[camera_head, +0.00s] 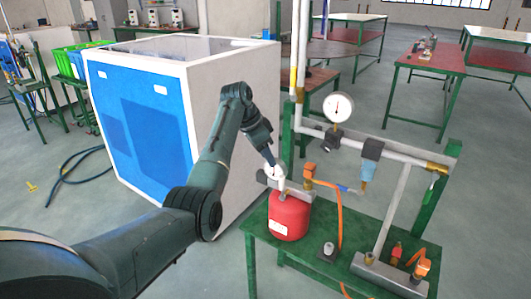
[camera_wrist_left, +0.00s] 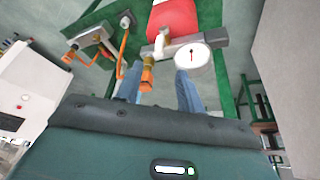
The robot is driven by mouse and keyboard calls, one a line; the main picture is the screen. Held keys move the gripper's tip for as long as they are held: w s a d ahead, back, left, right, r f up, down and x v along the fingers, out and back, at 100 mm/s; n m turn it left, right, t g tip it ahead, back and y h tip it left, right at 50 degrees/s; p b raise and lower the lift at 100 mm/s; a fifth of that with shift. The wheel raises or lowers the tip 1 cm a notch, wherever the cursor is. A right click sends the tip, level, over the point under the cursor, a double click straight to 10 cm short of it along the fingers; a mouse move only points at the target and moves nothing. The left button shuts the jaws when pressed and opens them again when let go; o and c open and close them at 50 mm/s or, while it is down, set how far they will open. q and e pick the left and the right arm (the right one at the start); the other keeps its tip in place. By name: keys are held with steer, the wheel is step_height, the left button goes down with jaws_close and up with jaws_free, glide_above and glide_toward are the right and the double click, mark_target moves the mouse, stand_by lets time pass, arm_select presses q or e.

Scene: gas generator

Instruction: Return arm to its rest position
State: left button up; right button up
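My left arm (camera_head: 205,180) reaches in from the left of the head view. Its gripper (camera_head: 270,156) points down at the top of a red gas tank (camera_head: 290,217) on a green table. In the left wrist view the gripper (camera_wrist_left: 158,88) has two blue-grey fingers spread apart. The red tank also shows there at the top (camera_wrist_left: 172,15). I cannot tell whether a finger touches these parts. My right gripper is not in view.
Above the green table (camera_head: 262,258), pipes carry a pressure gauge (camera_head: 338,107) and a blue-grey regulator (camera_head: 370,158). An orange hose (camera_head: 340,215) hangs beside the tank. A large white and blue cabinet (camera_head: 235,125) stands close behind my arm. Open floor (camera_head: 60,235) lies at left.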

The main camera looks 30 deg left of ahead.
arm_select(q)
steer(key=shift+r, duration=0.15)
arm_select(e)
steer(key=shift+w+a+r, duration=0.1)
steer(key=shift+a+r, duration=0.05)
arm_select(q)
steer(key=s+d+f+n+t+y+p, duration=0.15)
steer(key=s+f, duration=0.35)
steer(key=f, duration=0.6)
steer(key=s+d+f+n+t+y, duration=0.1)
steer(key=s+d+f+t+y, duration=0.1)
steer(key=s+f, duration=0.65)
steer(key=s+d+n+t+h, duration=0.1)
steer(key=s+d+h, duration=0.1)
steer(key=s+d, duration=0.6)
steer(key=s+d+f+n+t+h+p, duration=0.1)
steer(key=s+d+t+h, duration=0.1)
steer(key=s+d, duration=0.6)
steer(key=s, duration=0.4)
steer(key=shift+s+d, duration=0.15)
steer(key=shift+s, duration=0.25)
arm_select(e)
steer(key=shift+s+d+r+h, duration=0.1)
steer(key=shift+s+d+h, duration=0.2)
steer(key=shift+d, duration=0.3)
